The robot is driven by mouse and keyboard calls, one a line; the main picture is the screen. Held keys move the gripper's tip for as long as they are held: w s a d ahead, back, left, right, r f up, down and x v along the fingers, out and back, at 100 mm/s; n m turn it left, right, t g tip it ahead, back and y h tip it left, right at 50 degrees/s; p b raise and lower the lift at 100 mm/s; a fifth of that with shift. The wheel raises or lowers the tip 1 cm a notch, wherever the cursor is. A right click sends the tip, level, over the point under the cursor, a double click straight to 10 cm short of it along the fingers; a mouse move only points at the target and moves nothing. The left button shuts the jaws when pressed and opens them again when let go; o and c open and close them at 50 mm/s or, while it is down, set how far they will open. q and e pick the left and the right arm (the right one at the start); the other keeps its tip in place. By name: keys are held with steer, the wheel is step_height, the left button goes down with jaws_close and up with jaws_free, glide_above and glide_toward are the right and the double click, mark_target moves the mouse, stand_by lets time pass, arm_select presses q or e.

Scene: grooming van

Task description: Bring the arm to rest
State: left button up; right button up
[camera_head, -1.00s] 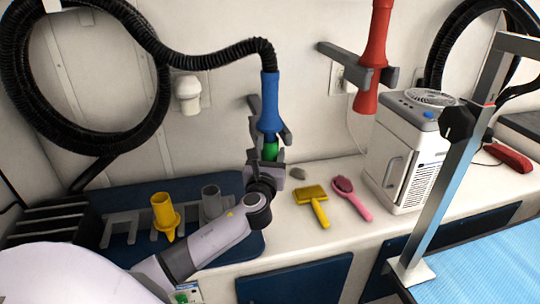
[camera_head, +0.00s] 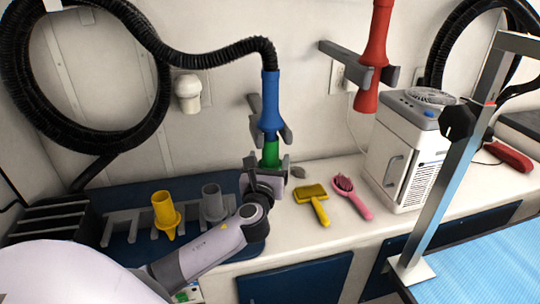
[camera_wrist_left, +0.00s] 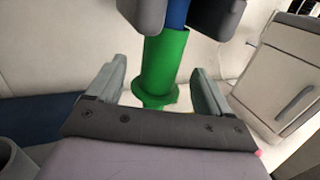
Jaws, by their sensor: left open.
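My left gripper (camera_head: 267,164) is open, just below the blue hose end (camera_head: 269,100) that hangs in a grey wall holder (camera_head: 284,133). A green nozzle (camera_head: 271,152) sits at the lower end of the blue piece. In the left wrist view the green nozzle (camera_wrist_left: 164,66) stands between my open fingers (camera_wrist_left: 156,88), with gaps on both sides. Its top meets the blue piece between the grey holder prongs (camera_wrist_left: 215,18). My right gripper is not in view.
A yellow nozzle (camera_head: 165,214) and a grey nozzle (camera_head: 212,201) stand in a grey rack on a dark blue mat. A yellow brush (camera_head: 313,198) and pink brush (camera_head: 350,194) lie on the white counter. A white machine (camera_head: 402,155) stands right; a red dryer (camera_head: 373,60) hangs above.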

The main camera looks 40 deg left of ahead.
arm_select(q)
steer(key=shift+v, duration=1.85)
steer(key=s+d+f+n+g+h, duration=0.35)
steer(key=s+f+n+g, duration=0.45)
steer(key=s+f+n, duration=0.6)
steer(key=s+d+n+g+h, duration=0.3)
steer(key=s+d+n, duration=0.1)
steer(key=s+n, duration=0.35)
steer(key=s+d+n+g+h, duration=0.2)
steer(key=s+d+n, duration=0.3)
steer(key=s+n, duration=0.25)
steer(key=w+d+f+t+h, duration=0.2)
steer(key=w+f+t, duration=0.4)
steer(key=f, duration=0.4)
steer(key=shift+d+m+t, duration=0.15)
steer(key=shift+m+t, duration=0.25)
